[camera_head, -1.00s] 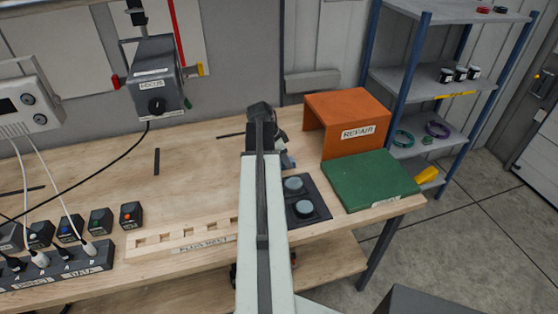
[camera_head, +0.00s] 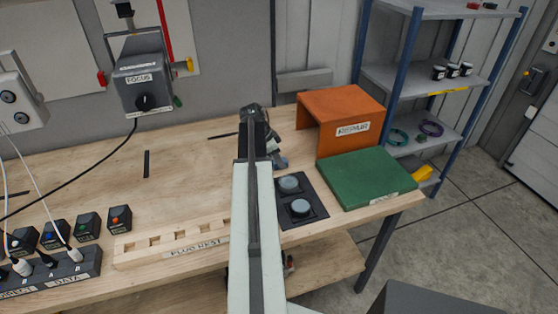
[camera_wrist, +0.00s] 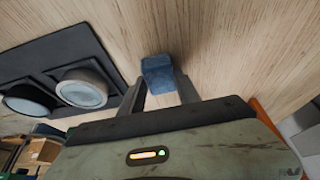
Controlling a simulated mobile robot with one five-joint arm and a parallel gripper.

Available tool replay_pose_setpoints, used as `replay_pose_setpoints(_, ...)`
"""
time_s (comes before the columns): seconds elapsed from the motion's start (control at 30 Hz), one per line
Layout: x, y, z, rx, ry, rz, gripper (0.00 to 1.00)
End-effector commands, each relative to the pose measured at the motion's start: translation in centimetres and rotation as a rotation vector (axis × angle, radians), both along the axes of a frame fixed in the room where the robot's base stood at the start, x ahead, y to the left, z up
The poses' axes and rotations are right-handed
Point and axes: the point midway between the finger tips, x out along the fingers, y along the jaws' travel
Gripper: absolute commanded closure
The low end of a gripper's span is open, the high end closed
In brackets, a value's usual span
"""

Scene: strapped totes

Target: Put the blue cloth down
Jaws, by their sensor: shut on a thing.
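The blue cloth (camera_wrist: 158,76) is a small folded block between the fingertips of my gripper (camera_wrist: 160,88) in the wrist view. My gripper is shut on it. The wood bench top lies beyond it; I cannot tell whether the cloth touches the wood. In the head view my arm hides most of my gripper (camera_head: 274,150), and only a bit of the blue cloth (camera_head: 281,162) shows, just behind the dark plate with two round lenses.
The dark plate (camera_head: 318,206) with two round pale discs is close by. The orange REPAIR stand (camera_head: 310,113) and green mat (camera_head: 366,180) are to the right. A FOCUS box (camera_head: 143,75) hangs at the back. Bare bench (camera_head: 190,170) lies left of my arm.

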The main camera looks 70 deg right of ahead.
Motion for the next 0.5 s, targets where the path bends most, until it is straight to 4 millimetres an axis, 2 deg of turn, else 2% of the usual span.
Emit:
replay_pose_setpoints(0.03,-0.03,-0.01,-0.08,0.000,0.000,0.000,0.53)
replay_pose_setpoints(0.1,-0.05,-0.02,-0.04,0.000,0.000,-0.001,0.39)
replay_pose_setpoints(0.5,-0.13,-0.06,0.52,0.000,0.000,-0.002,0.39)
